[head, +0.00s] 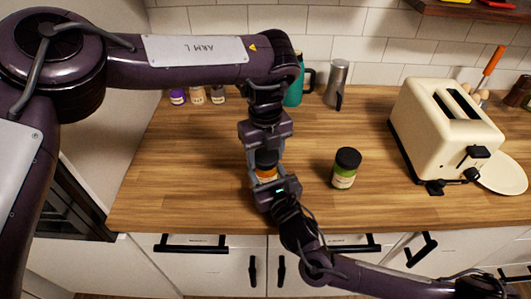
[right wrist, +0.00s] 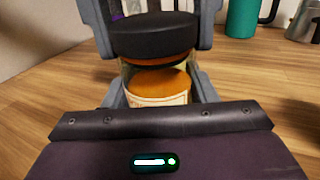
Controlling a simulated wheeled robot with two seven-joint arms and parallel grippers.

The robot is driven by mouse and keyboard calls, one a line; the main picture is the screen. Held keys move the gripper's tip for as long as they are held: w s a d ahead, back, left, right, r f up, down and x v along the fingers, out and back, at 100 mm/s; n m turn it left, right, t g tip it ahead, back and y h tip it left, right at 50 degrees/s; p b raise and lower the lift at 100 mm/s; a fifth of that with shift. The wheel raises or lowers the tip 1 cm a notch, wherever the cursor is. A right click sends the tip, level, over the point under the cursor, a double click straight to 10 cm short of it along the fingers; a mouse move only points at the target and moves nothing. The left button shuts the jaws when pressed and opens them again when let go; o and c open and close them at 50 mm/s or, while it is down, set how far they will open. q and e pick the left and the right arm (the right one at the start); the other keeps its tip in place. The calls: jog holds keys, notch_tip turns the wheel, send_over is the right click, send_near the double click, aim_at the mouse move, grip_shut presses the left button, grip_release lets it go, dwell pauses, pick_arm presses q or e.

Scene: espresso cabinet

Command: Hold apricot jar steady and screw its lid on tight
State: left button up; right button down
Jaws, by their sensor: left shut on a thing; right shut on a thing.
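The apricot jar (head: 266,175), with orange contents and a pale label, is upright at the counter's middle. It also shows in the right wrist view (right wrist: 158,90). Its black lid (head: 266,158) is at the jar's mouth, and fills the top of the right wrist view (right wrist: 153,36). An orange-brown band shows under the lid; I cannot tell how tightly it sits. My left gripper (head: 265,154) comes from above, shut on the lid with a finger on either side. My right gripper (head: 268,180) comes from the front, shut on the jar's body.
A green jar with a black lid (head: 345,170) stands just right of my grippers. A cream toaster (head: 445,130) and plate (head: 503,176) are farther right. Small jars (head: 198,96), a teal mug (head: 294,94) and a metal pitcher (head: 338,80) stand behind. The counter's left part is clear.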

pick_arm(q)
jog(key=shift+m, duration=0.3)
jog(key=o, duration=1.2)
jog(key=shift+c, duration=0.2)
notch_tip(320, 180, up, 12)
pick_arm(e)
jog(key=c, duration=0.5)
grip_release()
